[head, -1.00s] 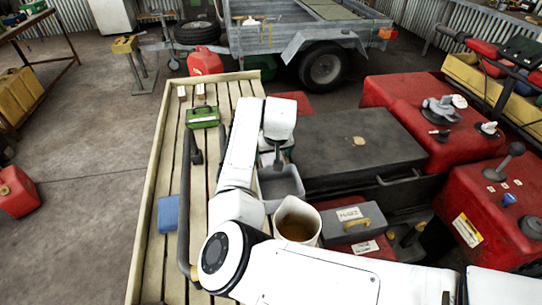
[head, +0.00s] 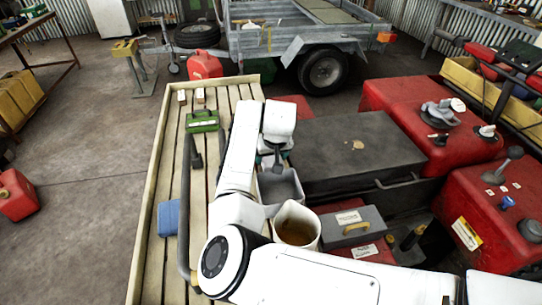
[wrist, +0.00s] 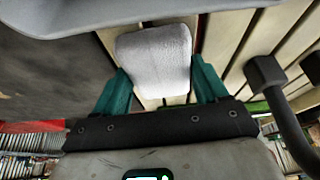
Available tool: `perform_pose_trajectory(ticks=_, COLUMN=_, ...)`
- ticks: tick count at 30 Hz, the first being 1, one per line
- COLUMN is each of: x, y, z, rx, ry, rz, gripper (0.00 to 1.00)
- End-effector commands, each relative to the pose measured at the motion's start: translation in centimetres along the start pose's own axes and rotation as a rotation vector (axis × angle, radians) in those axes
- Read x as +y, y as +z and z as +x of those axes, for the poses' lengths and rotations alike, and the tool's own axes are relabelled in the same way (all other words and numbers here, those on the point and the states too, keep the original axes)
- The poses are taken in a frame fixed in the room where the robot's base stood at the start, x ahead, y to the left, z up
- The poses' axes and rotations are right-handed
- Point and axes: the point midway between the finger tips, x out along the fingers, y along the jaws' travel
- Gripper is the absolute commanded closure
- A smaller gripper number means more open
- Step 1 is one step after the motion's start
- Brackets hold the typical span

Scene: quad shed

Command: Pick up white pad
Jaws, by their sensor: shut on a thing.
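The white pad (wrist: 155,62) is a pale, rounded block seen in the wrist view. It sits between the two teal fingers of my gripper (wrist: 160,68), which is shut on it, one finger at each side. Wooden slats show beyond the pad. In the head view my gripper (head: 274,152) is mostly hidden below my white arm, just behind a grey open bin, with only bits of teal showing. The pad itself cannot be made out there.
The grey bin (head: 281,187) and a white bucket (head: 297,224) stand close to my arm. A green box (head: 202,121) and blue block (head: 168,218) lie on the slatted bench (head: 228,92). A dark handrail (head: 184,205) runs along it. A grey toolbox (head: 352,228) is at right.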

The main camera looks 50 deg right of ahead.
Motion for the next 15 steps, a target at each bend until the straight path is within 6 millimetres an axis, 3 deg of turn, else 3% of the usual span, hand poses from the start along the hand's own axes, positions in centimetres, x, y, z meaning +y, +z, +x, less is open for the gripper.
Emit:
perform_pose_trajectory(ticks=7, x=0.1, y=-1.3, z=-3.2, rx=0.0, ry=0.002, rz=-0.001, gripper=0.56)
perform_pose_trajectory(ticks=15, x=1.3, y=-0.3, z=-7.0, rx=0.0, ry=0.004, rz=-0.001, gripper=0.56)
